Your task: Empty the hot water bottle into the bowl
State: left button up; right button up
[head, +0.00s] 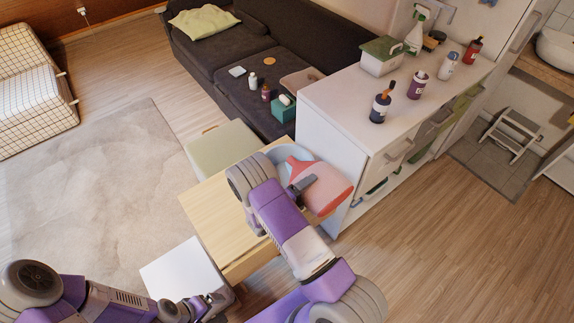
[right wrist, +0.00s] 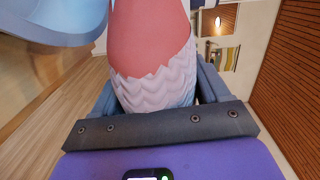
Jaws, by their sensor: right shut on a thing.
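The hot water bottle (head: 325,190), red with a pale pink wavy cover, is held in my right gripper (head: 303,185). It is tilted, with its neck pointing left in the head view, at the light blue bowl. The right wrist view shows the bottle (right wrist: 152,50) between the fingers. The bowl (head: 277,153) is on the light wooden table (head: 213,205), largely hidden behind the bottle and my right arm; its blue side also shows in the right wrist view (right wrist: 60,18). No water can be seen. My left gripper (head: 222,298) is low, by a white surface; its opening is unclear.
A white cabinet (head: 335,130) stands right beside the table, with several bottles and a box on top. A green-cushioned seat (head: 222,147) and a dark sofa (head: 225,65) are behind. The wooden floor at right is clear.

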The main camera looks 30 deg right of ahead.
jog(key=shift+w+r+n+p, duration=0.2)
jog(key=shift+n+p, duration=0.1)
jog(key=shift+n, duration=0.25)
jog(key=shift+w+r+n+p, duration=0.1)
jog(key=shift+r+n+p, duration=0.15)
jog(key=shift+n, duration=0.3)
dwell(6.9)
